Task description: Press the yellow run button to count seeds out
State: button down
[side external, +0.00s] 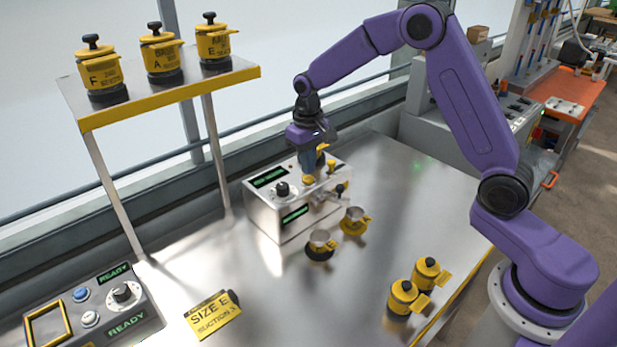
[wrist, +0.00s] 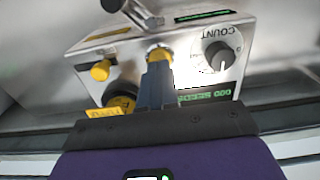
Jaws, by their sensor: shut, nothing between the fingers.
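The seeder is a metal box (side external: 262,215) in the middle of the bench, and it also shows in the wrist view (wrist: 88,88). A yellow button (side external: 308,180) sits on its top; in the wrist view this button (wrist: 159,53) shows just past my fingertips. My gripper (side external: 308,173) is shut and empty, pointing down at the button. In the wrist view the closed fingers (wrist: 157,68) overlap the button's near edge. I cannot tell whether they touch it. A black count knob (wrist: 217,55) on a white dial is beside the button. A green display (wrist: 207,93) reads 000 SEEDS.
A yellow-tipped lever (wrist: 100,70) is close beside my fingers. Two small cups (side external: 320,244) stand before the seeder. Two yellow canisters (side external: 403,297) stand near the bench edge. A shelf (side external: 170,95) with three canisters and a control panel (side external: 140,322) are at left.

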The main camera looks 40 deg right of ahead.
aim_at(308, 178)
jog(key=shift+f, duration=1)
dwell(0.7)
jog(key=shift+r, duration=0.1)
notch_tip(308, 178, up, 8)
dwell(1.1)
